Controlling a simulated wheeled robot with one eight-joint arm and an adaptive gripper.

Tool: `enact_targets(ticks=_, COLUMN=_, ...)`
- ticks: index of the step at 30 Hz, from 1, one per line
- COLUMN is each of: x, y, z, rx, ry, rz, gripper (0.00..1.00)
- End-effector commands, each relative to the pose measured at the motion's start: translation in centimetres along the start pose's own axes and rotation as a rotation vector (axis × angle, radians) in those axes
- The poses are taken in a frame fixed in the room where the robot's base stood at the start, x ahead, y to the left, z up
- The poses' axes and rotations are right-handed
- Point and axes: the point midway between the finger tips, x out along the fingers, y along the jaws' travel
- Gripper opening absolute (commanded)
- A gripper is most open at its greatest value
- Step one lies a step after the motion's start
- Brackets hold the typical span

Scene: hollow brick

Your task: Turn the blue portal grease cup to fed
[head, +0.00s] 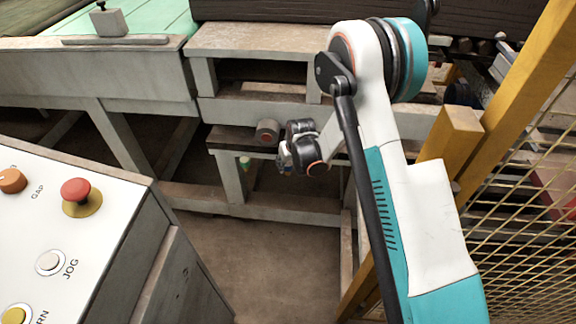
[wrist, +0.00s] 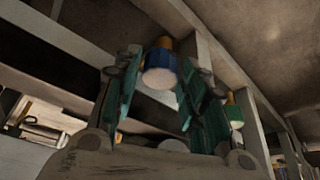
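The blue grease cup (wrist: 160,72), with an orange-yellow top part and a pale round underside, hangs below the frame in the wrist view. My gripper (wrist: 161,82) reaches up with its teal fingers spread, one on each side of the cup. Whether either finger touches the cup I cannot tell. In the head view my gripper (head: 283,158) is small and dark beside the machine's underframe. I cannot make out the blue cup there.
A second cup, green and white (wrist: 235,115), hangs to the right of my gripper, close to the right finger. Frame beams (wrist: 195,40) run close above. A control panel (head: 60,230) stands at left, a yellow mesh guard (head: 530,170) at right.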

Motion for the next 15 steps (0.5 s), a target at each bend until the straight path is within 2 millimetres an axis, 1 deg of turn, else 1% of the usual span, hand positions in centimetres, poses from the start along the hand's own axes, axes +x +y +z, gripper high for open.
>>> enact_targets(ticks=3, x=0.35, y=-0.01, z=0.0, rx=0.0, ry=0.0, rz=0.0, gripper=0.39)
enact_targets(ticks=10, x=0.32, y=-0.01, z=-0.01, rx=0.0, ry=0.0, rz=0.0, gripper=0.39)
enact_targets(ticks=11, x=0.32, y=-0.01, z=-0.01, rx=0.0, ry=0.0, rz=0.0, gripper=0.32)
enact_targets(ticks=12, x=0.32, y=-0.01, z=-0.01, rx=0.0, ry=0.0, rz=0.0, gripper=0.23)
enact_targets(ticks=14, x=0.32, y=-0.01, z=-0.01, rx=0.0, ry=0.0, rz=0.0, gripper=0.09)
enact_targets(ticks=15, x=0.31, y=-0.01, z=-0.01, rx=0.0, ry=0.0, rz=0.0, gripper=0.07)
